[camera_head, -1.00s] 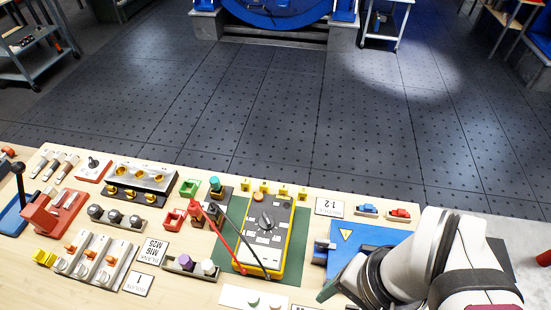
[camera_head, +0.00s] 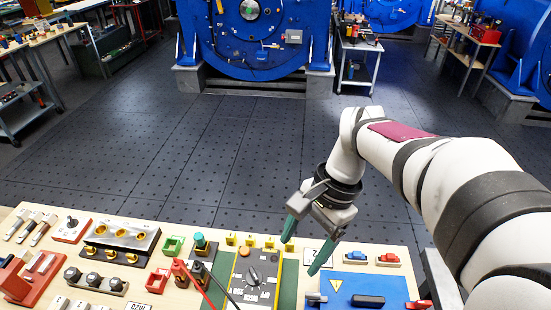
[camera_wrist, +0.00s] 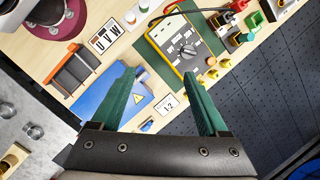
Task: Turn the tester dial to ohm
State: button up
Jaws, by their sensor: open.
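The tester (camera_head: 256,284) is a yellow-edged meter with a dark face, lying on a green mat (camera_head: 287,292) on the bench. Its round dark dial (camera_head: 252,277) has printed labels around it, too small to read surely. In the wrist view the tester (camera_wrist: 170,45) lies beyond the fingertips, with the dial (camera_wrist: 188,51) near its lower right. My gripper (camera_head: 303,258) has green fingers, open and empty, above the bench to the right of the tester. In the wrist view my gripper (camera_wrist: 160,78) shows both fingers wide apart, not touching the dial.
Red and black leads (camera_head: 205,285) run beside the tester's left side. Small yellow blocks (camera_head: 250,241) stand behind it. A blue box with a warning triangle (camera_head: 345,285) lies to the right. Sockets and terminals crowd the left bench; open floor lies behind.

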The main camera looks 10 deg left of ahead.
jog(key=m, duration=0.2)
send_near(255, 273)
jog(key=shift+g, duration=0.4)
jog(key=x, duration=0.8)
jog(key=shift+w+a+f, duration=0.15)
jog(key=shift+w+f, duration=0.15)
jog(key=shift+f, duration=0.05)
jog(key=shift+y, duration=0.3)
grip_shut()
